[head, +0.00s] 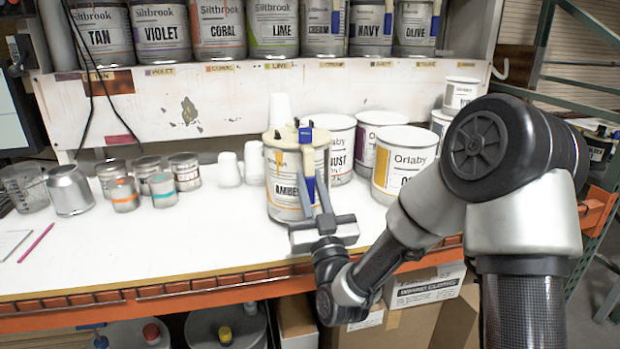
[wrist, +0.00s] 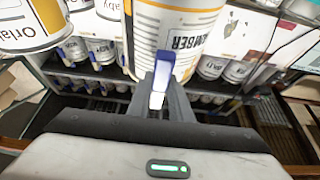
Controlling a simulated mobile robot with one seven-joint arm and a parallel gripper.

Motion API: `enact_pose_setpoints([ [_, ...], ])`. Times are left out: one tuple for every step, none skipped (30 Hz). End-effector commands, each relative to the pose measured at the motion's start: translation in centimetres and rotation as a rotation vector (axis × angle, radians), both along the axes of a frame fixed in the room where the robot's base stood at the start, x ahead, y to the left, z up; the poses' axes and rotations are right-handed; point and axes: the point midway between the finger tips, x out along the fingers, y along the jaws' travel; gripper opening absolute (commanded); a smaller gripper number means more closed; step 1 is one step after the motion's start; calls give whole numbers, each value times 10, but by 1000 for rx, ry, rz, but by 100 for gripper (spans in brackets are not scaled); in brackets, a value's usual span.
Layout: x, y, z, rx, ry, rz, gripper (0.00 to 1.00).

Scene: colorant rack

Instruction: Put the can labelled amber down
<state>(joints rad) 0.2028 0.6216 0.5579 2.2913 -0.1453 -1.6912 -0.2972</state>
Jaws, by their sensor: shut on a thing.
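The can labelled amber (head: 286,203) is white with an orange band and a cream lid, and stands upright at the front middle of the white bench. My gripper (head: 314,195) is in front of it, shut on the blue handle (head: 308,163) on the can's near side. In the wrist view the can (wrist: 190,40) shows upside down at the top, with the blue handle (wrist: 160,78) between the fingers. Its base looks close to the bench top; I cannot tell whether it touches.
Several Orlaby cans (head: 409,165) stand close to the right. White cups (head: 229,170) and small metal tins (head: 124,194) are to the left. Clear bench (head: 190,240) lies front left. A shelf (head: 226,102) with labelled cans, including TAN (head: 103,38), is behind.

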Motion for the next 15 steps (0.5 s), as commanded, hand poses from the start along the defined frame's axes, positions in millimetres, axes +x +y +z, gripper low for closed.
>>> enact_pose_setpoints([
  [0, 0, -4, 6, -14, 1, 0],
  [0, 0, -7, 6, -15, 1, 0],
  [0, 0, -12, 6, -14, 1, 0],
  [0, 0, -15, 6, -14, 1, 0],
  [0, 0, -17, 6, -15, 1, 0],
  [0, 0, -18, 5, -15, 0, 0],
  [0, 0, -18, 4, -15, 0, 0],
  [0, 0, -19, 4, -14, 0, 0],
  [0, 0, -19, 4, -13, 0, 0],
  [0, 0, -19, 4, -12, 0, 0],
  [0, 0, -19, 3, -12, 0, 0],
  [0, 0, -20, 3, -10, 0, 0],
  [0, 0, -27, -2, 10, -1, 24],
  [0, 0, -27, -3, 10, 0, 29],
  [0, 0, -27, -2, 9, 0, 35],
])
